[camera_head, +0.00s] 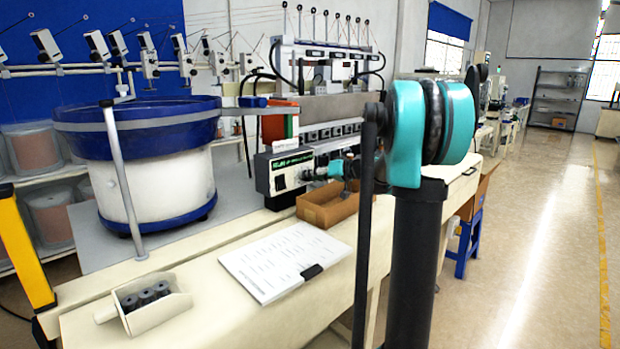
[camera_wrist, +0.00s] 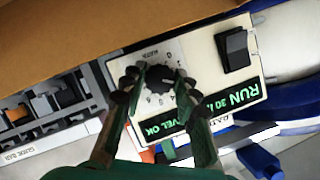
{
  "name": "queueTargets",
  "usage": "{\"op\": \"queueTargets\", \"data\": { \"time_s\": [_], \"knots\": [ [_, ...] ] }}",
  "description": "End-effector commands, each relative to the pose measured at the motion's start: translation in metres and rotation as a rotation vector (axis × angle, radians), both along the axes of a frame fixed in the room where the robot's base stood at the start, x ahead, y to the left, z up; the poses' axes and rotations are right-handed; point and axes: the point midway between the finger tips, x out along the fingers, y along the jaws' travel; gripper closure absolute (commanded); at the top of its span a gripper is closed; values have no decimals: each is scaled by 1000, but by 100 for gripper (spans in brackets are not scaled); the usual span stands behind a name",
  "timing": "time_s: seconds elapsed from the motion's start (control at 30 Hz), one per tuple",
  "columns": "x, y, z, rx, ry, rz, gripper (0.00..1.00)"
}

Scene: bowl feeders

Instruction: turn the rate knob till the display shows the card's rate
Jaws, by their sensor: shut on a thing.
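The controller box (camera_head: 284,174) stands upright beside the bowl feeder. In the wrist view its pale panel has a dark round rate knob (camera_wrist: 158,79) with a printed scale around it. My gripper (camera_wrist: 160,82) is shut on the knob, one finger on each side. The display (camera_wrist: 236,97) shows green text that reads "RUN 30", with the rest cut off or unclear. A second green line (camera_wrist: 165,126) reads like "LEVEL OK", partly hidden by a finger. My gripper (camera_head: 335,170) also shows at the box in the head view. No rate is legible on any card.
A clipboard with a printed sheet (camera_head: 275,262) lies on the bench, its text too small to read. A cardboard box (camera_head: 325,212) sits close under my gripper. The blue-rimmed bowl feeder (camera_head: 150,140) stands left. A scoop of dark parts (camera_head: 165,308) lies at front. A black rocker switch (camera_wrist: 234,50) is near the knob.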

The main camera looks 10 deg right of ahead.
Motion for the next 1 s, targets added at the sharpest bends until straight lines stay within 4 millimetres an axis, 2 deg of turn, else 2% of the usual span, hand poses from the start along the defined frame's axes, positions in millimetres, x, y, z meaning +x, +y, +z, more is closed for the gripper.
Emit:
{"op": "queueTargets", "data": {
  "time_s": [0.5, 1.0],
  "knots": [
    [1, -2, -2, 357, 259, -2, 99],
    [1, -3, -3, 502, 365, -3, 99]
  ]
}}
